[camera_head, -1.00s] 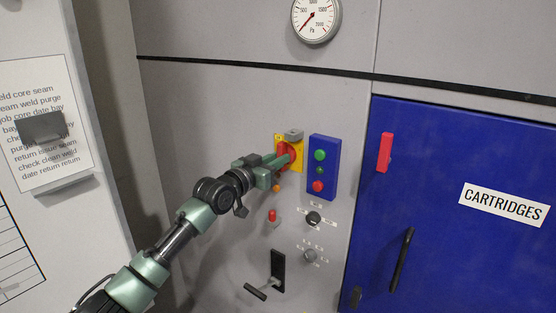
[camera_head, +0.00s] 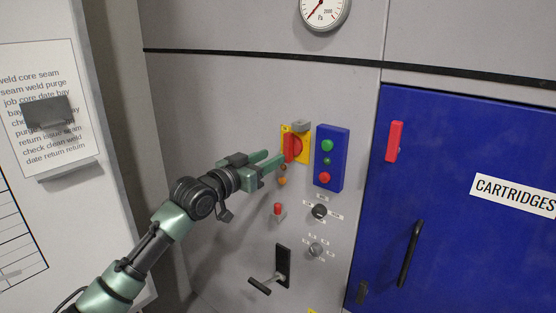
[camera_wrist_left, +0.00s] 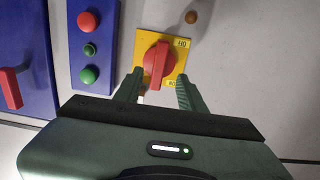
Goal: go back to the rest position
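My left gripper (camera_head: 277,161) reaches in from the left toward the grey panel. It is open and empty, its fingertips a little short of the red rotary switch (camera_head: 292,148) on its yellow plate (camera_head: 302,157). The knob's bar looks upright in the head view. My right gripper is not in view.
A blue button box (camera_head: 330,158) is right of the switch. A blue cartridges door (camera_head: 460,130) with a black handle (camera_head: 410,253) is at right. A notice board (camera_head: 45,150) stands at left.

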